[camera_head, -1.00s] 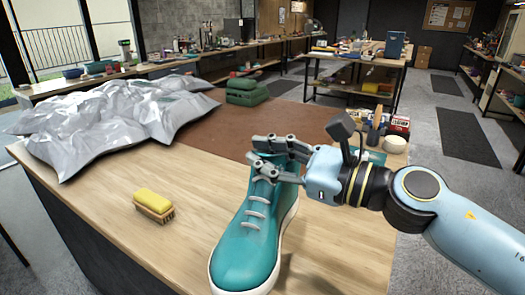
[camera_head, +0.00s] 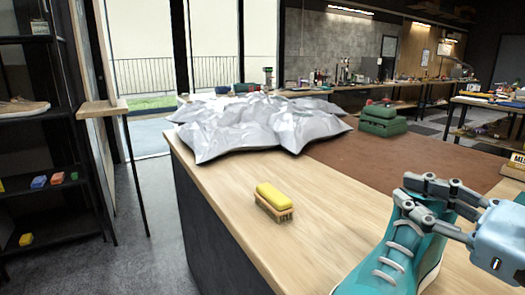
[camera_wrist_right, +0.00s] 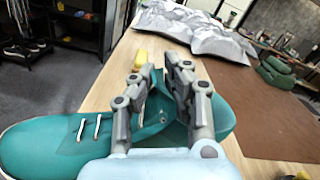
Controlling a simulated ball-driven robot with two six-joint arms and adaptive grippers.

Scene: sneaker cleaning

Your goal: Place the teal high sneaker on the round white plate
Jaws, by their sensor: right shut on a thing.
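The teal high sneaker (camera_head: 392,262) with white laces and a white sole is at the lower right of the head view, its toe cut off by the frame's bottom edge. My right gripper (camera_head: 410,190) is shut on its upper ankle part. In the right wrist view the sneaker (camera_wrist_right: 50,148) lies across the picture, toe to the left, with the gripper fingers (camera_wrist_right: 158,68) at its collar. I cannot tell whether the sole touches the table. No round white plate shows in either current view. My left gripper is not in view.
A yellow-topped brush (camera_head: 274,201) stands on the wooden table (camera_head: 235,187). Silver bags (camera_head: 262,125) cover the table's far left, beside a brown mat (camera_head: 365,160) and a green stacked object (camera_head: 382,118). A dark shelf (camera_head: 40,110) stands at the left. Bare wood surrounds the brush.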

